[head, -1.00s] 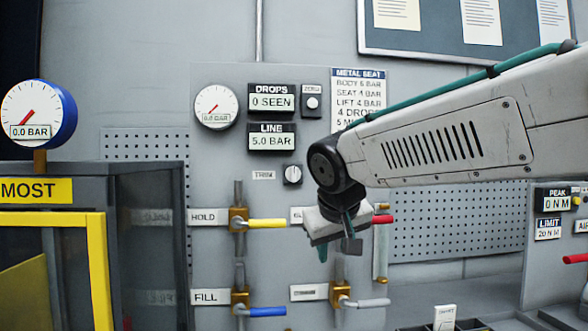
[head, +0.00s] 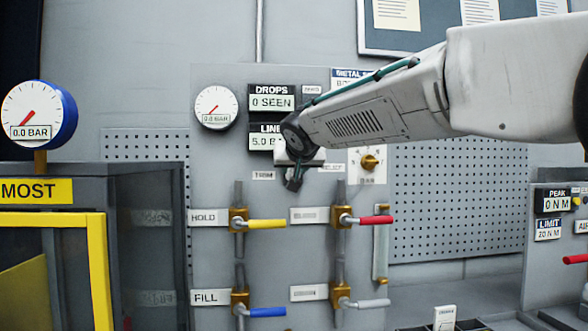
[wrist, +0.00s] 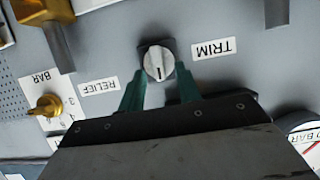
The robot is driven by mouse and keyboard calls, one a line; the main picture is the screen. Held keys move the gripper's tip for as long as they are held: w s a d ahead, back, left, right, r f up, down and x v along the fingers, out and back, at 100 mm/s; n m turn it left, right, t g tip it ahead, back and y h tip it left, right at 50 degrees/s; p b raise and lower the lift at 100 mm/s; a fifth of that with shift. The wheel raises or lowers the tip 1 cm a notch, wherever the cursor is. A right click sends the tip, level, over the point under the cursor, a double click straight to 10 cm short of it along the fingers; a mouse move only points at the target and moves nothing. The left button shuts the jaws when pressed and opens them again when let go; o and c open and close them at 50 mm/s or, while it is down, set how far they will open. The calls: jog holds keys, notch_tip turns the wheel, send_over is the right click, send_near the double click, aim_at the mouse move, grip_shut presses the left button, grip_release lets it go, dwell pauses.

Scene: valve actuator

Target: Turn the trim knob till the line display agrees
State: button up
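The trim knob (wrist: 157,62), a pale round knob on a dark square plate, sits beside the TRIM label (wrist: 213,49) in the wrist view. My gripper (wrist: 161,75) has its two teal fingers apart, with the tips at either side of the knob's near edge. I cannot tell whether they touch it. In the head view my gripper (head: 294,180) covers the trim knob.
A brass relief knob (head: 369,162) is right of my gripper. Below are valves with yellow (head: 267,224), red (head: 376,220), blue (head: 267,312) and grey handles. The drops display (head: 271,103) reads 0 SEEN. A round gauge (head: 214,107) is at upper left.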

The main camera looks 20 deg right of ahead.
jog(key=shift+w, duration=0.1)
grip_shut()
dwell(0.3)
jog(key=n+h, duration=0.1)
jog(key=n, duration=0.1)
jog(key=a+n+h, duration=0.1)
jog(key=shift+w+f+n+h, duration=0.1)
jog(key=shift+f+n+h, duration=0.05)
jog(key=shift+n+h, duration=0.25)
jog(key=n+h, duration=0.1)
jog(key=n, duration=0.2)
jog(key=n+h, duration=0.1)
jog(key=shift+a+f+h, duration=0.3)
jog(key=shift+a+f, duration=0.05)
jog(key=shift+n, duration=0.3)
grip_release()
